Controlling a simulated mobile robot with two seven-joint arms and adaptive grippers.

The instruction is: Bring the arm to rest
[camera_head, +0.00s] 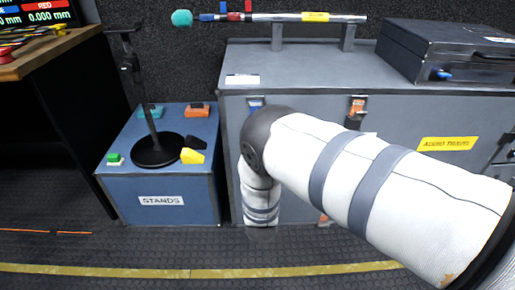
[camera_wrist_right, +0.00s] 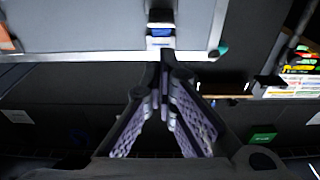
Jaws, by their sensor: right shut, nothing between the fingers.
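My right arm (camera_head: 345,175), in a white sleeve with grey bands, crosses the head view from the lower right and bends down in front of the grey chest. Its gripper does not show in the head view. In the right wrist view my right gripper (camera_wrist_right: 165,75) is shut and empty, its two lattice fingers meeting at the tips. Behind the tips, a blue and white latch (camera_wrist_right: 160,38) shows on the grey chest. I cannot tell whether the tips touch it. My left gripper is in neither view.
The grey chest (camera_head: 285,72) carries a black case (camera_head: 450,50) and a rail-mounted pole (camera_head: 265,17) with a teal tip. A blue STANDS box (camera_head: 190,215) bears a black stand (camera_head: 157,150). A wooden desk (camera_head: 45,58) is at left. Floor (camera_head: 150,250) in front is clear.

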